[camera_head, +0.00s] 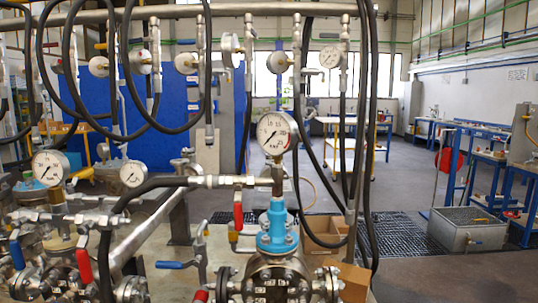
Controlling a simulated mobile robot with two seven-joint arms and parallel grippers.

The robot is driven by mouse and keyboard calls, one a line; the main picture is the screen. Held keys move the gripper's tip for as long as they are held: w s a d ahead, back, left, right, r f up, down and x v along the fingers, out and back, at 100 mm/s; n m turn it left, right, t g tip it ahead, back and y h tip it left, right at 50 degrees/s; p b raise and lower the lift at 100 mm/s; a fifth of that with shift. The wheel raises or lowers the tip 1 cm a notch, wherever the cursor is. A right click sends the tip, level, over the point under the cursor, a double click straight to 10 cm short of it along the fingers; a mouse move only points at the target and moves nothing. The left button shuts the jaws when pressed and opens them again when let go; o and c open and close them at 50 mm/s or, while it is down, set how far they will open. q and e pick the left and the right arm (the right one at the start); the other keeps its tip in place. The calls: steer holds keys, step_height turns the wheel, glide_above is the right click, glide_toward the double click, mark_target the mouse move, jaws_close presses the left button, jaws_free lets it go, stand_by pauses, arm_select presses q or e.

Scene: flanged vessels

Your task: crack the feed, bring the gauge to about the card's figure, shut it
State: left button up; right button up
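A large round white-faced gauge (277,133) stands upright on a pipe above a blue fitting (277,229) on a flanged steel vessel (277,278). Its dark needle is too small to read exactly. A black hose (140,190) runs from the left into the metal pipe below the gauge. A valve with a red lever (238,211) hangs under that pipe, its lever pointing down. I cannot tell which valve is the feed. No card with a figure can be made out. Neither of my grippers is in view.
More gauges stand at left (50,168) (133,173), among valves with a red lever (84,265) and a blue lever (171,265). Black hoses hang from an overhead pipe (240,9). Cardboard boxes (323,230) lie behind the vessel. A metal tank (467,229) stands right; floor nearby is clear.

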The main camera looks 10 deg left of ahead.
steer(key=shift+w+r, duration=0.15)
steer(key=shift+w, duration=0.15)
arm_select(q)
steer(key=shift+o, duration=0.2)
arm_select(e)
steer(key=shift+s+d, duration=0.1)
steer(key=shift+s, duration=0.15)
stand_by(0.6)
